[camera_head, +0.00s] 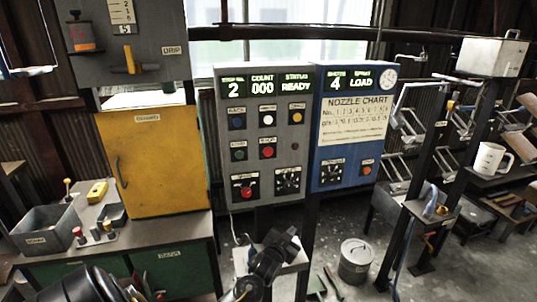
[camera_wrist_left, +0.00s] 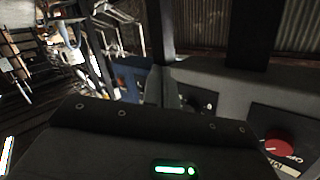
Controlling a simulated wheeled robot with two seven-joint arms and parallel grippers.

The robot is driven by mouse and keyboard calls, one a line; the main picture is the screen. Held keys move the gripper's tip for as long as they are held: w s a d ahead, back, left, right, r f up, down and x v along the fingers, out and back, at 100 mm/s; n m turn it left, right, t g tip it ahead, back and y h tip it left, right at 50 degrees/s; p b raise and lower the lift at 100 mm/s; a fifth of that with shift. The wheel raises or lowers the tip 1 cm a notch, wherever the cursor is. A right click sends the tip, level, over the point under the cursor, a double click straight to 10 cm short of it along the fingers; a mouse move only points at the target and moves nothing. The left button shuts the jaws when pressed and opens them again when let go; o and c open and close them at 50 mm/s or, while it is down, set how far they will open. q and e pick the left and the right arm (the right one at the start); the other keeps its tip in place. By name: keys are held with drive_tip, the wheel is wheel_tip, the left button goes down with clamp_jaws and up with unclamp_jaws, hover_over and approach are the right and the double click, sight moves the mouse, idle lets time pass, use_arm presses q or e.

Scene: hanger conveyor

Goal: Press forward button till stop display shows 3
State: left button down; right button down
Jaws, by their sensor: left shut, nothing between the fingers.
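The grey control panel (camera_head: 255,200) stands upright in the middle of the head view. Its stop display (camera_head: 233,88) shows 2, beside COUNT 000 and STATUS READY. Below are a blue button (camera_head: 237,122), a white button (camera_head: 267,118), a yellow button (camera_head: 297,117), a green button (camera_head: 239,154) and a red button (camera_head: 267,152). Their labels are too small to read, so I cannot tell which is forward. My left gripper (camera_head: 288,242) is shut and empty, low in front of the panel and below the buttons. My right gripper is not in view.
A red knob (camera_head: 246,191) and a rotary switch (camera_head: 288,180) sit low on the panel; the red knob also shows in the left wrist view (camera_wrist_left: 278,148). A blue nozzle panel (camera_head: 340,178) adjoins it. A yellow cabinet (camera_head: 150,165) stands left, a metal bucket (camera_head: 356,262) right.

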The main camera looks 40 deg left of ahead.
sight(268, 120)
use_arm(q)
drive_tip(key=s+a+r+n+t+y, duration=0.1)
drive_tip(key=s+r+t+y, duration=0.1)
drive_tip(key=r, duration=1.6)
drive_tip(key=s+a+r+n+t+y, duration=0.1)
drive_tip(key=s+r+t, duration=0.2)
drive_tip(key=r, duration=1.5)
drive_tip(key=shift+s+r+t+y+p, duration=0.2)
drive_tip(key=shift+s+t+y+p, duration=0.25)
drive_tip(key=shift+t, duration=0.55)
drive_tip(key=shift+w, duration=0.1)
drive_tip(key=shift+w+a+b, duration=0.3)
drive_tip(key=shift+w+a, duration=0.55)
drive_tip(key=shift+a, duration=0.35)
drive_tip(key=shift+w+a+b, duration=0.35)
drive_tip(key=shift+w+a, duration=0.45)
drive_tip(key=shift+a, duration=0.35)
drive_tip(key=shift+w+a+b, duration=0.3)
drive_tip(key=shift+w+a, duration=0.55)
drive_tip(key=shift+a, duration=0.35)
